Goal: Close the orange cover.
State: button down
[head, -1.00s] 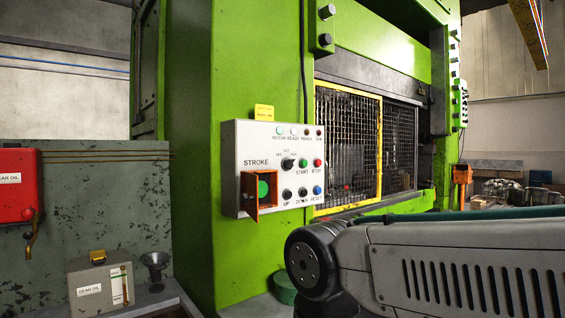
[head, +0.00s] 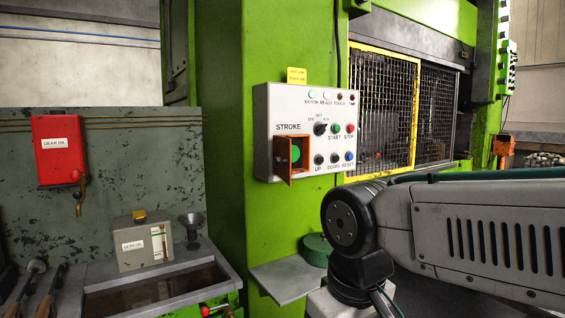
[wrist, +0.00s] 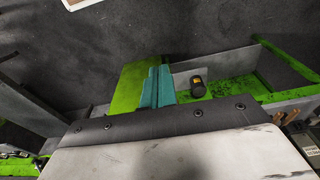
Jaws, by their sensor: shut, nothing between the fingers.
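The orange cover (head: 283,161) is on the white control panel (head: 263,128), at its lower left under the word STROKE. It stands open, swung out from its orange frame, and the green button (head: 295,152) shows inside. My gripper (wrist: 157,85) shows in the wrist view as two teal fingers, shut together and empty. It is apart from the cover, which I cannot see in the wrist view. My gripper is out of sight in the head view; only part of my arm shows at the lower right.
The green press and its yellow-framed mesh guard (head: 414,112) stand behind the panel. At left are a red gear oil tank (head: 60,150), a grey oil can (head: 140,245), a funnel (head: 191,228) and a bench. A grey shelf (head: 288,279) juts out below the panel.

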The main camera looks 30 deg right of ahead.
aim_at(279, 160)
jog(key=shift+a, duration=0.1)
jog(key=w+a+r+h, duration=0.2)
jog(key=w+a+r, duration=0.1)
jog(key=w+r, duration=0.85)
jog(key=w+a+r+h, duration=0.25)
jog(key=w+r, duration=0.55)
jog(key=w, duration=0.7)
jog(key=w+r+m+t+h, duration=0.2)
jog(key=w+r+m, duration=0.2)
jog(key=r, duration=0.7)
jog(key=w+d+f, duration=0.1)
jog(key=d+f, duration=0.7)
jog(key=d, duration=0.2)
jog(key=shift+w+d, duration=0.2)
jog(key=shift+w, duration=0.1)
